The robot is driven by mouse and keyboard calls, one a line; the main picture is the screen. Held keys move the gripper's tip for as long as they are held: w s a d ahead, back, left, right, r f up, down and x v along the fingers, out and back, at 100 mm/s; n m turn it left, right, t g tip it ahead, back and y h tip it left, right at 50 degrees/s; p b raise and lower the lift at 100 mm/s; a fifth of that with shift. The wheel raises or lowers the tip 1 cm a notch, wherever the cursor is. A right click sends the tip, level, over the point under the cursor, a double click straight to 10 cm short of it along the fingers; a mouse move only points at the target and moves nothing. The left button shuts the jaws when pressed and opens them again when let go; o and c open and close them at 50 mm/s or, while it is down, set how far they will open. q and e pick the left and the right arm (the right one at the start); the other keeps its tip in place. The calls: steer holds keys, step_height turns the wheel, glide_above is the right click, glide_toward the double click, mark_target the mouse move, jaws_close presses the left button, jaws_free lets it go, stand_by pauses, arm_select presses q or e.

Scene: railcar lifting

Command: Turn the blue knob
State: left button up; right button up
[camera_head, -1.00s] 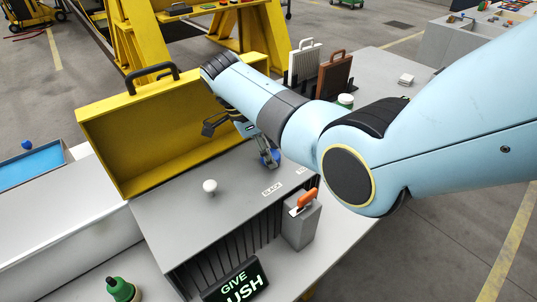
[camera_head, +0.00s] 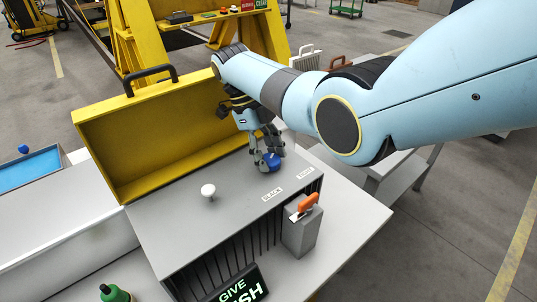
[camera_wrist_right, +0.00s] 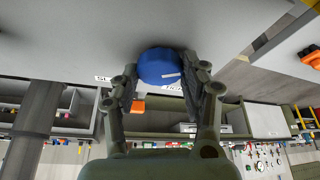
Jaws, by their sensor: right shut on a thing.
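The blue knob (camera_head: 271,162) stands on the top of a grey box (camera_head: 180,235), behind the labels "SLACK" and "TIGHT". My right gripper (camera_head: 264,158) reaches down to it from above, shut on the knob with a finger on either side. In the right wrist view the blue knob (camera_wrist_right: 160,66) sits between the two fingers of my right gripper (camera_wrist_right: 165,85), and a light pointer mark shows on its face. My left gripper is not in view.
A white knob (camera_head: 208,190) stands on the same box. An orange-handled lever (camera_head: 307,203) is at its front right, near a "GIVE" sign (camera_head: 240,288). An open yellow case (camera_head: 150,150) stands behind. A green object (camera_head: 115,294) is at the lower left.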

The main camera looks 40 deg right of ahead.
stand_by(0.4)
steer(key=o, duration=1.2)
